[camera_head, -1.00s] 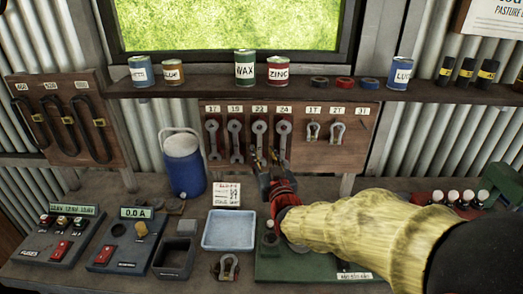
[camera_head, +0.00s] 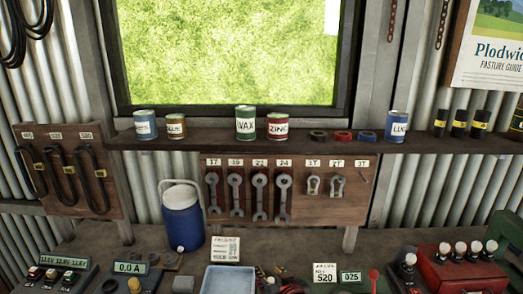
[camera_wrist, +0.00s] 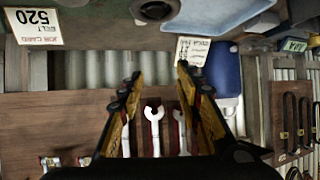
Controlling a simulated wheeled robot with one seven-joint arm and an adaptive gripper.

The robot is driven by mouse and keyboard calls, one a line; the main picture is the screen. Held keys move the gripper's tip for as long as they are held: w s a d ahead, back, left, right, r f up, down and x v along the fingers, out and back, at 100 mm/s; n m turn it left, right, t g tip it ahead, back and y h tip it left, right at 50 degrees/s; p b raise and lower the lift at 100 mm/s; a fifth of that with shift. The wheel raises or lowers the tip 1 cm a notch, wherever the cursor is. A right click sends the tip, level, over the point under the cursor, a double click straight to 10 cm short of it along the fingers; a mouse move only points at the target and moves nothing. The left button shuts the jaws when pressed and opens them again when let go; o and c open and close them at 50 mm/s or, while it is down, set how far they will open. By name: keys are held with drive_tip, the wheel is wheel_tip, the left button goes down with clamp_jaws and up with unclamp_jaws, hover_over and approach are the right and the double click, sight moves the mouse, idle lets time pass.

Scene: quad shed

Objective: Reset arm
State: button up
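My gripper (camera_wrist: 160,80) shows in the wrist view, which looks upside down. Its two yellow and black fingers are spread apart with nothing held between them. Beyond the fingers is the brown wrench board (camera_wrist: 60,115), with a grey wrench (camera_wrist: 154,130) seen in the gap. In the head view, the same wrench board (camera_head: 232,214) hangs under the shelf with several wrenches on it. My yellow-sleeved arm is out of the head view, and I cannot make out the gripper there.
A bench (camera_head: 190,262) runs below, with a blue jug (camera_head: 182,222), a pale blue tray (camera_head: 229,280), meters and a red box (camera_head: 460,270) with white knobs. A shelf (camera_head: 210,136) carries cans and tape rolls. Belts hang on a left board (camera_head: 72,200).

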drive_tip(key=s+d+f+g+h, duration=0.1)
drive_tip(key=s+d+g, duration=0.25)
drive_tip(key=s, duration=0.45)
drive_tip(key=s+d+f+g+h, duration=0.1)
drive_tip(key=s+d+g, duration=0.25)
drive_tip(key=s, duration=0.35)
drive_tip(key=s+d+r+m+t+h, duration=0.1)
drive_tip(key=s+d+r+m, duration=0.2)
drive_tip(key=s+d+r, duration=0.5)
drive_tip(key=shift+s+d+r, duration=0.2)
drive_tip(key=shift+s+d, duration=0.45)
drive_tip(key=shift+s, duration=0.1)
